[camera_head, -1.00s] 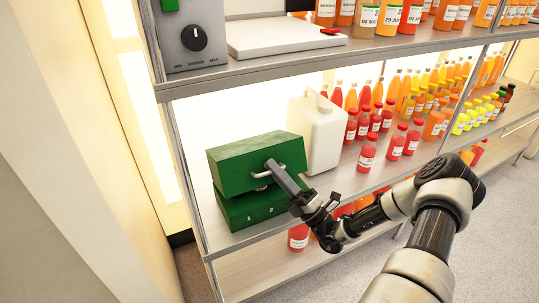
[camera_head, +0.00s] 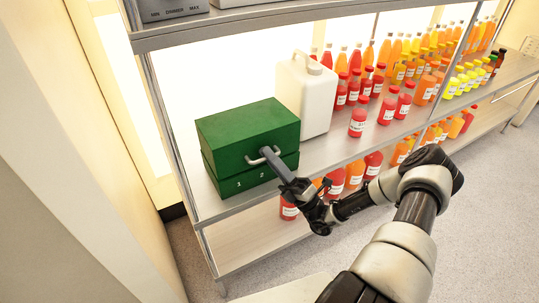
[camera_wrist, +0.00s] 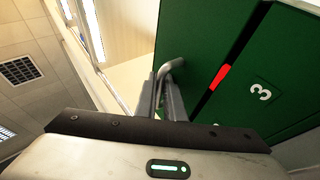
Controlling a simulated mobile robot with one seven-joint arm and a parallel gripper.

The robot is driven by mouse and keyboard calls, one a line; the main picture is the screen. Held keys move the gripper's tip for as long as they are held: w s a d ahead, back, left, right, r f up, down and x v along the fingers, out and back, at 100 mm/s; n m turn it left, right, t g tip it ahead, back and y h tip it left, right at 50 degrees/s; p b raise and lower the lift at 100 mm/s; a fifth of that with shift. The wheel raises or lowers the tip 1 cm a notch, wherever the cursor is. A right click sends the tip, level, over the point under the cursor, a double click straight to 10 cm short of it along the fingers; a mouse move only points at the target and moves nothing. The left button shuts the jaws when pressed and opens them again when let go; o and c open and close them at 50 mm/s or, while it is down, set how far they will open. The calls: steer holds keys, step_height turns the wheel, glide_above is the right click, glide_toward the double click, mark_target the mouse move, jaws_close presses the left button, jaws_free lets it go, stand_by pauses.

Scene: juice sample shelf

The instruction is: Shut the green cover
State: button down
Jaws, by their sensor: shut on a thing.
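The green cover (camera_head: 240,128) is the upper part of a green box on the middle shelf. It lies nearly level over the numbered green base (camera_head: 232,186), with a thin dark gap between them. A grey metal handle (camera_head: 252,160) sticks out from the cover's front. My gripper (camera_head: 268,154) is shut on this handle. In the wrist view the handle (camera_wrist: 170,66) runs between my fingers (camera_wrist: 163,92). There the cover (camera_wrist: 207,40) and the base (camera_wrist: 275,85) with a "3" show, and a red strip (camera_wrist: 219,77) lies near the seam.
A white jug (camera_head: 307,95) stands right behind the box. Red bottles (camera_head: 358,122) and several orange and yellow ones stand along the shelf to the right. A shelf post (camera_head: 165,115) stands left of the box. More bottles (camera_head: 289,207) are on the lower shelf.

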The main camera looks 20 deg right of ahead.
steer(key=shift+s+f, duration=0.2)
steer(key=shift+f, duration=0.6)
steer(key=c, duration=2.1)
jaws_free()
steer(key=shift+h, duration=0.3)
steer(key=shift+w, duration=0.1)
steer(key=shift+d, duration=0.1)
steer(key=v, duration=1.7)
steer(key=shift+d+r, duration=0.1)
steer(key=shift+r, duration=0.15)
